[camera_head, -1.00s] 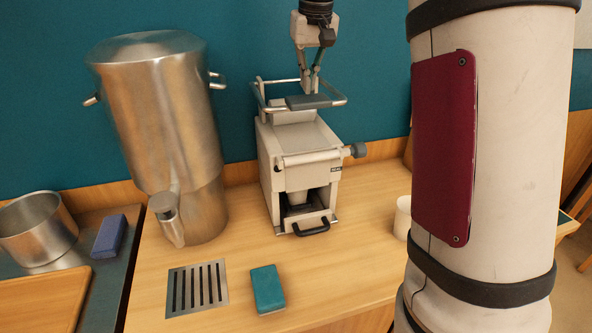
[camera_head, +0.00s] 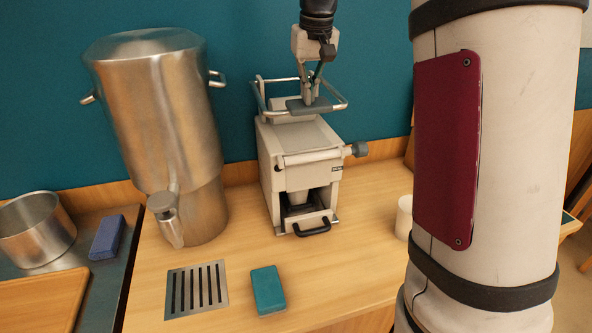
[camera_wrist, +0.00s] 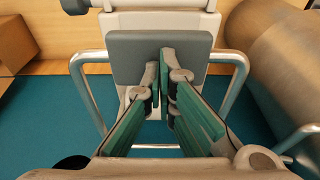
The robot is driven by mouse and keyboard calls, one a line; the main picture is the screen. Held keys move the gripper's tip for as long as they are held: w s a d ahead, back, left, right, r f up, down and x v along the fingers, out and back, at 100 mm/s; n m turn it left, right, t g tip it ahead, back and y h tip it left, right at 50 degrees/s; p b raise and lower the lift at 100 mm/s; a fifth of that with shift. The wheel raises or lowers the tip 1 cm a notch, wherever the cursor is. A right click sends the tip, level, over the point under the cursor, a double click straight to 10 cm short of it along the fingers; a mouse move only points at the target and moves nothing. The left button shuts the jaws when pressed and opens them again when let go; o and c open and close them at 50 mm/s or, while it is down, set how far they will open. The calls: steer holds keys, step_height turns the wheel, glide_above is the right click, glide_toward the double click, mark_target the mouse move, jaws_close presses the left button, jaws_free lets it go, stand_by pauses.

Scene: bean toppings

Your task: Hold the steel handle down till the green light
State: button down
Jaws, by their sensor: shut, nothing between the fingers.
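The steel handle (camera_head: 336,93) is a bent bar frame with a dark grey pad (camera_head: 308,106), raised above the white machine (camera_head: 297,160). In the wrist view the steel handle (camera_wrist: 238,88) runs around both sides of the grey pad (camera_wrist: 128,50). My gripper (camera_head: 307,101) is above the machine with its fingers pointing down at the pad. In the wrist view my gripper's fingertips (camera_wrist: 163,62) are close together in front of the pad with nothing between them. I cannot tell whether they touch it. No green light shows in these views.
A large steel urn (camera_head: 155,120) stands left of the machine. A white cup (camera_head: 404,217) is to the right. A teal sponge (camera_head: 268,290) and a slotted drain plate (camera_head: 196,289) lie in front. A blue sponge (camera_head: 107,237) and a steel pot (camera_head: 37,229) are at far left.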

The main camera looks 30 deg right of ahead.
mark_target(309, 115)
steer(key=shift+f+b, duration=0.8)
steer(key=shift+f, duration=2.15)
steer(key=shift+r+p, duration=2.5)
steer(key=shift+r, duration=3.5)
